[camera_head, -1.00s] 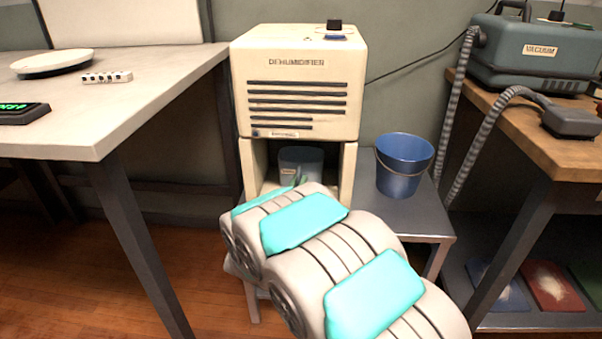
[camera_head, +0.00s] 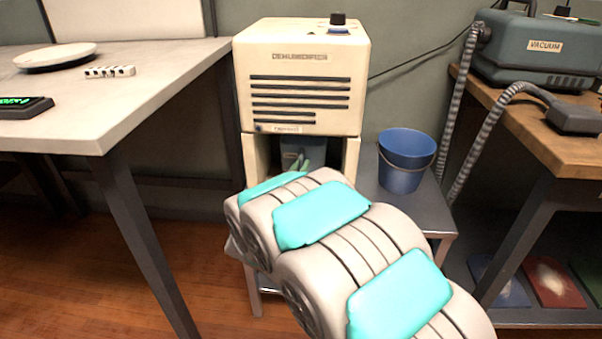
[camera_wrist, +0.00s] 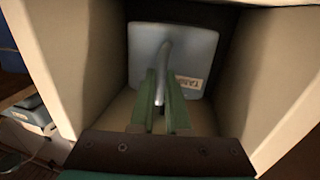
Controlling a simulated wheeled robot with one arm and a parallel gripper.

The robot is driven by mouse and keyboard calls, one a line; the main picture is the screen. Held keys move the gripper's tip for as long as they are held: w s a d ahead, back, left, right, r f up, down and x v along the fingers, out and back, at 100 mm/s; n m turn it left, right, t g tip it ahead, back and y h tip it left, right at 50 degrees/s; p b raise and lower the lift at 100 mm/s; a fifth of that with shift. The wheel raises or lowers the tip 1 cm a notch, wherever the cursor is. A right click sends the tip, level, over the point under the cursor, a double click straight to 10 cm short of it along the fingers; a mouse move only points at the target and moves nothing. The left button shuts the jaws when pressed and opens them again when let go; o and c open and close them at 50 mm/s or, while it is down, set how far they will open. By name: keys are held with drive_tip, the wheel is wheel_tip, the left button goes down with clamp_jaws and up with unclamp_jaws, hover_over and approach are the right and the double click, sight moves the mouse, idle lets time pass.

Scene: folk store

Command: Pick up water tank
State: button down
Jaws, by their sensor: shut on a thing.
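The water tank (camera_head: 291,150) is a grey-blue box inside the open lower compartment of the cream dehumidifier (camera_head: 300,118). In the wrist view the tank (camera_wrist: 197,52) stands at the back of the compartment, with a pale label and a curved grey handle (camera_wrist: 164,57) on its front. My gripper (camera_wrist: 160,87) has its green fingers on either side of the handle, shut on it. In the head view my gripper (camera_head: 303,166) reaches into the compartment and hides part of the tank. My arm covers the compartment's lower part.
Compartment walls stand close on both sides of my gripper. A blue bucket (camera_head: 405,165) stands right of the dehumidifier on a metal stand (camera_head: 410,215). A white-topped table (camera_head: 150,95) is at left, a wooden bench (camera_head: 555,155) with a vacuum (camera_head: 530,50) at right.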

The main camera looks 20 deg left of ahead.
drive_tip(key=s+r, duration=0.1)
drive_tip(key=s, duration=1.4)
drive_tip(key=shift+s+d+r, duration=0.25)
drive_tip(key=shift+s+r, duration=0.05)
drive_tip(key=shift+s, duration=0.1)
